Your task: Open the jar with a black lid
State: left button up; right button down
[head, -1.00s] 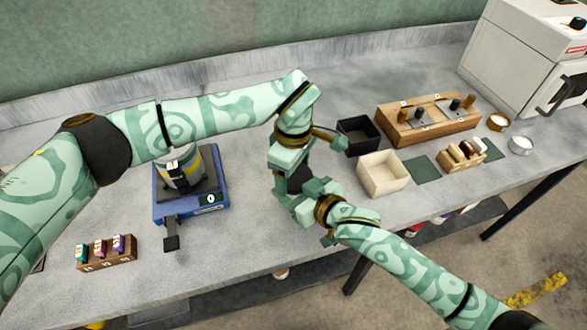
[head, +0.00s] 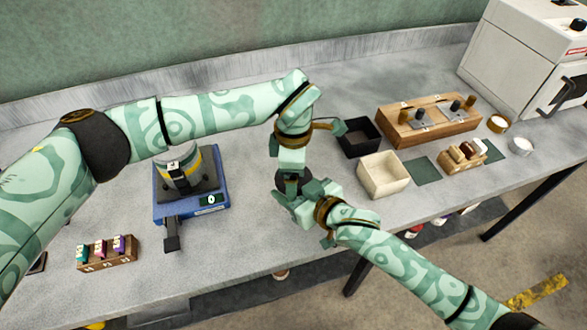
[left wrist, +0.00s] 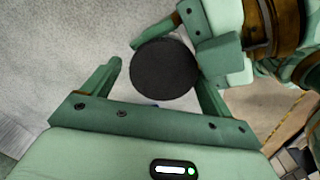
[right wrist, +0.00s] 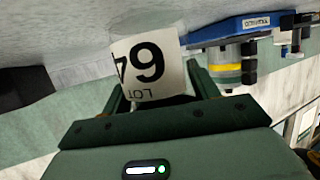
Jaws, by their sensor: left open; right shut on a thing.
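The jar's round black lid (left wrist: 165,68) faces up in the left wrist view. It shows as a dark patch between the grippers in the head view (head: 289,185). My right gripper (head: 304,198) is shut on the jar; its white label (right wrist: 151,66), printed LOT with a number, is upside down in the right wrist view. My left gripper (head: 291,166) is open just above the lid. In the left wrist view its fingers stand apart, with the lid between and beyond their tips. Much of the jar's body is hidden by my grippers.
A blue scale (head: 212,208) carrying a yellow-banded device stands left of the grippers. A small wooden rack (head: 108,262) is at front left. A black box (head: 359,138), a cream box (head: 383,175) and a wooden stand (head: 428,122) are on the right. The bench between scale and grippers is clear.

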pick_arm(q)
jog(key=shift+s+d, duration=0.2)
jog(key=shift+s, duration=0.1)
